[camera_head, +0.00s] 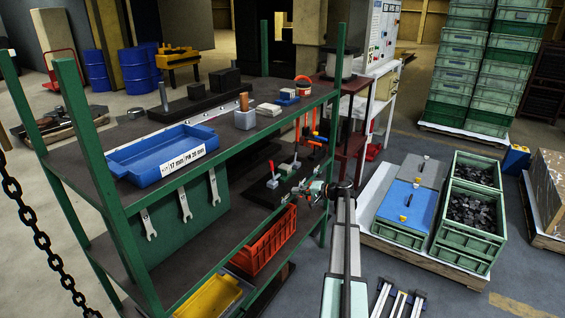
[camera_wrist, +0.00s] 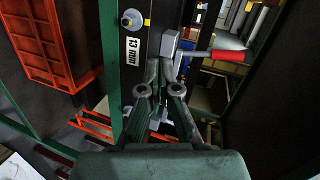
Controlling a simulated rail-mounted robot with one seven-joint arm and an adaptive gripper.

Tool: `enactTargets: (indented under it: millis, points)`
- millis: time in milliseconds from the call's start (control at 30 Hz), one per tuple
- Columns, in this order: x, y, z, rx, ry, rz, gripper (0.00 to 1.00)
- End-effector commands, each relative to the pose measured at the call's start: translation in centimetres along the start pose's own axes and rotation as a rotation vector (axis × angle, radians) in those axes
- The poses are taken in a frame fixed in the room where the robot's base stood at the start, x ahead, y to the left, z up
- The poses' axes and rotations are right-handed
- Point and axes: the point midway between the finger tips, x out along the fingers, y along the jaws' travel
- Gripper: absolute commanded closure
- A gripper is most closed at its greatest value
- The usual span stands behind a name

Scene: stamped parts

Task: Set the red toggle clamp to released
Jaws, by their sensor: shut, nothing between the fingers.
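The toggle clamp with a red grip (camera_wrist: 229,56) is at the upper right of the wrist view. Its metal lever runs sideways to the right from a grey block (camera_wrist: 170,45) on a dark rail. My gripper (camera_wrist: 160,72) is shut and empty, with its fingertips close beside the grey block, left of the red grip. I cannot tell whether the fingertips touch the block. In the head view my gripper (camera_head: 303,192) is at the front edge of the middle shelf, where it hides part of the clamp area.
A label reading 13 mm (camera_wrist: 134,50) and a blue-ringed bolt (camera_wrist: 131,20) are left of my fingers. The green shelf frame (camera_head: 110,190) is close by. Green crates (camera_head: 470,222) stand to the right across open floor.

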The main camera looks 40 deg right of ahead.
Motion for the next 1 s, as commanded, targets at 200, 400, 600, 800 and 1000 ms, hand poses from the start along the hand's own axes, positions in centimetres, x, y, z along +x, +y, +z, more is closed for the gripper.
enactTargets:
  millis: [200, 400, 600, 800, 1000]
  points:
    - [-2.1, -5.9, -6.1, -0.029, 0.071, -0.192, 1.00]
    - [-3.3, -8.3, -8.0, -0.042, 0.101, -0.270, 1.00]
    - [-3.3, -8.4, -8.1, -0.043, 0.103, -0.276, 1.00]
    - [-3.2, -8.5, -8.1, -0.042, 0.102, -0.275, 1.00]
    - [-1.7, -9.0, -8.2, -0.042, 0.100, -0.274, 1.00]
